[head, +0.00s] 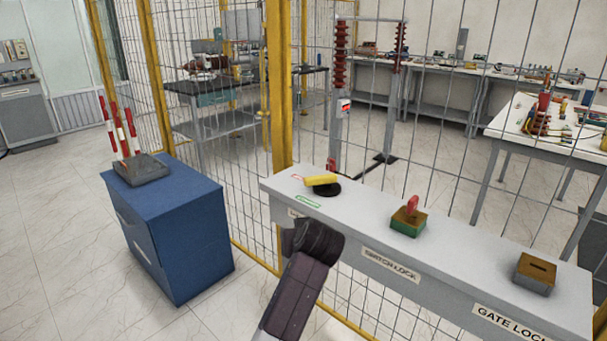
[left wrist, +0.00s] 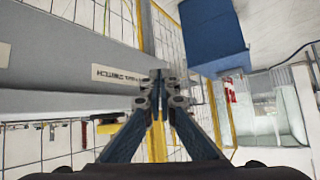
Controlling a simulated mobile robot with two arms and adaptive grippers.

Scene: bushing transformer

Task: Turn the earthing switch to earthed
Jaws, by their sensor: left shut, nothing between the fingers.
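The earthing switch is a yellow handle (head: 322,180) on a round black base (head: 326,190), on top of the grey console (head: 450,252) at its left end. The handle lies roughly level, its left end near a red-outlined label (head: 296,178). A green-outlined label (head: 308,202) lies nearer the front edge. My left gripper (head: 312,240) is in front of the console, below the handle and apart from it; its fingertips are mostly hidden in the head view. In the left wrist view its fingers (left wrist: 165,92) are shut and empty, and the yellow handle (left wrist: 108,128) shows upside down. My right gripper is not in view.
A switch lock with a red key (head: 410,206) and a gate lock box (head: 534,273) stand farther right on the console. A blue cabinet (head: 172,228) with red-and-white rods stands left. A wire fence with yellow posts (head: 279,90) is behind the console. The floor between cabinet and console is clear.

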